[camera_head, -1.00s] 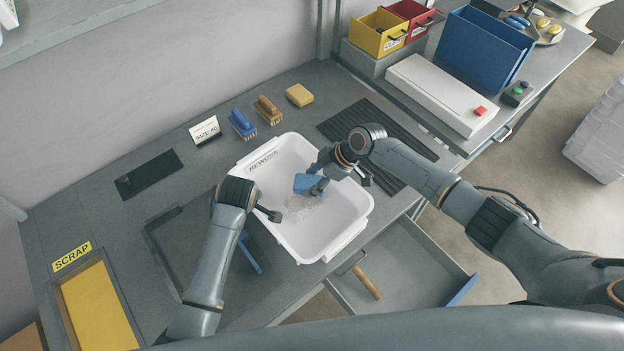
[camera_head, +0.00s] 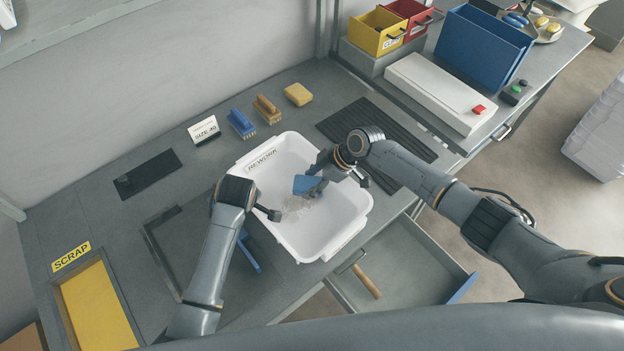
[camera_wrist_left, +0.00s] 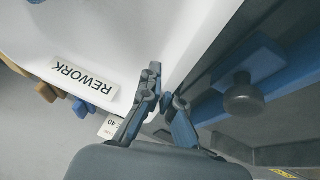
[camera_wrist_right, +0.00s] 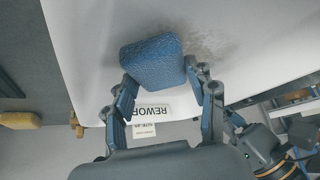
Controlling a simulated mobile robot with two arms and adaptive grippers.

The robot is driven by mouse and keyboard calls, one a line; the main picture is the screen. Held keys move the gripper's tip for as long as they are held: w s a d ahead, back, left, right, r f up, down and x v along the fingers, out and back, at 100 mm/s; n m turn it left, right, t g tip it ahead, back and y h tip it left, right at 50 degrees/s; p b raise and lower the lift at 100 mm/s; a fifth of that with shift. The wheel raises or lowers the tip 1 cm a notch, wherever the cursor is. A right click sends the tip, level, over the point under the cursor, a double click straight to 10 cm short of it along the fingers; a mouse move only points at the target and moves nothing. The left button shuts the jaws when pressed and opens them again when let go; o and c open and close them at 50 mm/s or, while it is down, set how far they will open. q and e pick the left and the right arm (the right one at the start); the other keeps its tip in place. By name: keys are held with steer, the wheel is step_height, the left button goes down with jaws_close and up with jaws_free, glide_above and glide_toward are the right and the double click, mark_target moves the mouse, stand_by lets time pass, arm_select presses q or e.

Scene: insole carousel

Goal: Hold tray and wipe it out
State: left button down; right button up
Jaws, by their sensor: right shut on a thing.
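The white tray (camera_head: 353,212) labelled REWORK stands on the bench, with a greyish patch of dust or crumbs (camera_head: 298,207) on its floor. My right gripper (camera_head: 318,180) is shut on a blue sponge (camera_head: 304,184) inside the tray; the right wrist view shows the sponge (camera_wrist_right: 153,62) between its fingers, beside the dirty patch. My left gripper (camera_wrist_left: 167,98) is at the tray's left wall, its fingers close together, one on the inner side and one on the outer side of the rim. Whether they press on the wall is not clear.
Two brushes (camera_head: 240,122) (camera_head: 267,108), a yellow sponge (camera_head: 298,94) and a SIZE 40 card (camera_head: 204,130) stand behind the tray. A black ribbed mat (camera_head: 335,126) lies to its right. An open drawer (camera_head: 415,283) juts out in front. A yellow SCRAP bin (camera_head: 98,305) is at left.

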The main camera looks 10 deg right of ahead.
mark_target(302, 217)
steer(key=shift+f, duration=0.35)
steer(key=shift+s+a, duration=0.2)
steer(key=shift+s, duration=0.5)
steer(key=shift+s+a, duration=0.15)
steer(key=shift+s, duration=0.5)
steer(key=shift+s+a+f, duration=0.15)
steer(key=shift+s+a, duration=0.05)
steer(key=shift+s, duration=0.55)
steer(key=shift+s+a+f, duration=0.1)
steer(key=shift+s+a, duration=0.05)
steer(key=shift+s, duration=0.6)
steer(key=shift+s+a, duration=0.15)
steer(key=shift+s, duration=0.5)
steer(key=shift+s+a, duration=0.15)
steer(key=shift+s, duration=0.45)
